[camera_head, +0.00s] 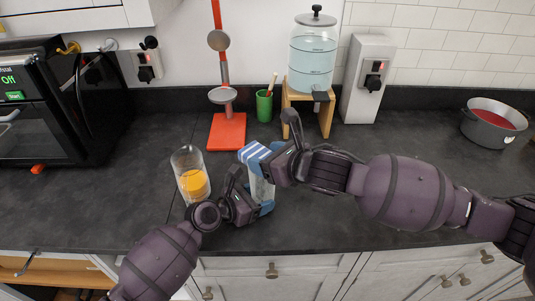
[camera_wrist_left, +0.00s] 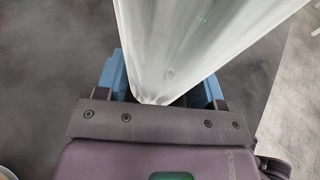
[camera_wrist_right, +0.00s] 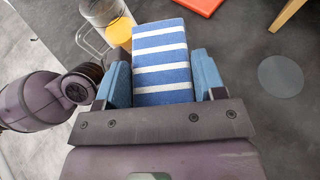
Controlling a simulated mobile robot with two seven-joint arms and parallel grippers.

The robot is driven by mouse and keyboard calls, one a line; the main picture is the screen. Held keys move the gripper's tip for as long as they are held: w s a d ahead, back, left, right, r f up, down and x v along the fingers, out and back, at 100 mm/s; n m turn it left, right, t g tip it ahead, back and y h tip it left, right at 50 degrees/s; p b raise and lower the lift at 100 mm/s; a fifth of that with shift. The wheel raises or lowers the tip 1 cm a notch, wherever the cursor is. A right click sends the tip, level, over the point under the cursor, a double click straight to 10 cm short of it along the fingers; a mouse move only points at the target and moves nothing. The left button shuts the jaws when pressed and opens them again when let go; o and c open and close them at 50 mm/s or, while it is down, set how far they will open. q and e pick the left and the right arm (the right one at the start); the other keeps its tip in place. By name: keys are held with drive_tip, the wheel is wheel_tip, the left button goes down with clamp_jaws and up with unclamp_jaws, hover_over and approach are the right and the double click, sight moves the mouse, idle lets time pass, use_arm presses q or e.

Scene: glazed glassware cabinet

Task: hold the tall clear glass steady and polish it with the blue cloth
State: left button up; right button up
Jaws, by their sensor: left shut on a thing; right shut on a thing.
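The tall clear glass (camera_head: 262,188) is over the counter near its front edge, partly hidden by my arms in the head view. My left gripper (camera_head: 256,205) is shut on its lower part. In the left wrist view the glass (camera_wrist_left: 200,40) rises between the blue fingers (camera_wrist_left: 165,85). The blue cloth (camera_head: 254,152), with white stripes, is at the glass's upper end in the head view. My right gripper (camera_head: 268,163) is shut on the cloth, also seen in the right wrist view (camera_wrist_right: 160,60). I cannot tell whether the cloth touches the glass.
A jug of orange drink (camera_head: 194,183) stands close left. Behind are a red-based stand (camera_head: 227,132), a green cup (camera_head: 264,106) and a drink dispenser (camera_head: 312,60) on a wooden stand. A pot (camera_head: 490,128) sits far right. The counter (camera_head: 400,145) is clear right of centre.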

drive_tip(key=shift+f, duration=0.15)
drive_tip(key=shift+a, duration=0.1)
drive_tip(key=shift+a, duration=1)
drive_tip(key=shift+d, duration=2.25)
drive_tip(key=shift+a+f, duration=0.15)
drive_tip(key=shift+a, duration=0.75)
drive_tip(key=shift+s+a, duration=0.1)
drive_tip(key=shift+a, duration=1.25)
drive_tip(key=shift+d+r, duration=0.15)
drive_tip(key=shift+d, duration=0.65)
drive_tip(key=shift+d+r, duration=0.15)
drive_tip(key=shift+d, duration=1.3)
drive_tip(key=shift+a+f, duration=0.2)
drive_tip(key=shift+a, duration=0.65)
